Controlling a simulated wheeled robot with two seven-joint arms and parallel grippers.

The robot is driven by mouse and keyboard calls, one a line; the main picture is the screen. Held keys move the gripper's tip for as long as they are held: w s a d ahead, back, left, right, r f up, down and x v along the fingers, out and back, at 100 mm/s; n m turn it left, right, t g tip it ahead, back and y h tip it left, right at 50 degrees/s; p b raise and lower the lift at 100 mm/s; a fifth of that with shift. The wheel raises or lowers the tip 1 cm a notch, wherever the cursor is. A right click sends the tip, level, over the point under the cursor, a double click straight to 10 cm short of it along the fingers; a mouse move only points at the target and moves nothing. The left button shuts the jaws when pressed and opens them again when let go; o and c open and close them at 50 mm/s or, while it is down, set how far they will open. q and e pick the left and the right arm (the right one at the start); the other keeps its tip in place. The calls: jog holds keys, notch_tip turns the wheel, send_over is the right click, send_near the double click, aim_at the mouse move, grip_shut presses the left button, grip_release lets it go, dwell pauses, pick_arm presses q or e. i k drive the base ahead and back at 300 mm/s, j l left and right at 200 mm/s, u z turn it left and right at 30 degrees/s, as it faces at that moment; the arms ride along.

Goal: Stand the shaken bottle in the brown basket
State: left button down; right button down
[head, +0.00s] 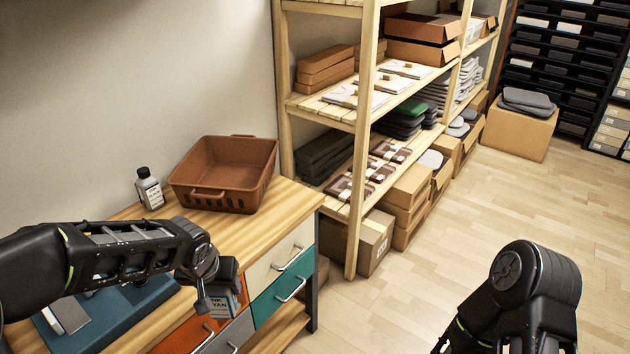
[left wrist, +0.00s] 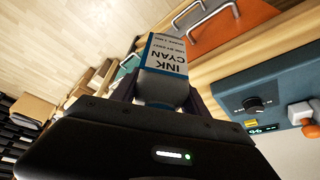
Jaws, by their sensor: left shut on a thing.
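The brown basket (head: 245,195) stands on the wooden worktop against the wall, and its visible inside is empty. My left gripper (head: 216,290) is shut on the cyan ink bottle (head: 222,304), in front of the drawer fronts and nearer to me than the basket. In the left wrist view the bottle (left wrist: 166,58) shows a white and blue label reading INK CYAN, with its neck end toward the gripper (left wrist: 160,100). Part of the bottle is hidden by the fingers. My right arm shows at the lower right, but its gripper is out of the picture.
A grey bottle with a black cap (head: 149,188) stands left of the basket. A blue machine (head: 120,318) with a knob sits on the worktop, partly behind my left arm. A wooden shelf (head: 362,130) rises right of the worktop. The floor (head: 420,275) is clear.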

aim_at(236, 186)
jog(key=z, duration=0.7)
jog(key=i+j, duration=0.4)
jog(key=i, duration=0.2)
